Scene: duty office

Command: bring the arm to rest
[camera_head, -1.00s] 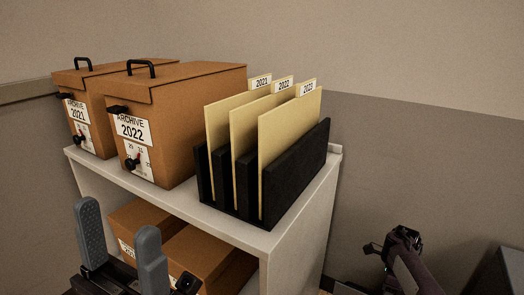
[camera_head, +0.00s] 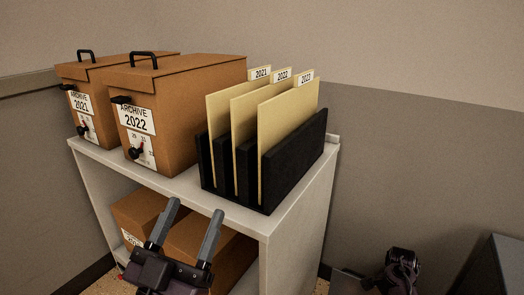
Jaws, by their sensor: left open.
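My left gripper (camera_head: 190,217) is in the lower left of the head view, in front of the shelf unit. Its two grey fingers are apart, point up and hold nothing. Behind it are the brown boxes on the lower shelf, partly hidden by the fingers. Part of my right arm (camera_head: 400,268) shows at the bottom right, low beside the shelf unit. I cannot make out the fingers of the right gripper there.
The white shelf unit (camera_head: 285,226) bears archive boxes 2021 (camera_head: 97,108) and 2022 (camera_head: 185,110). A black file rack (camera_head: 293,160) with three tan folders stands on its right. Brown boxes (camera_head: 140,215) sit on the lower shelf. A dark grey object (camera_head: 505,262) stands at bottom right.

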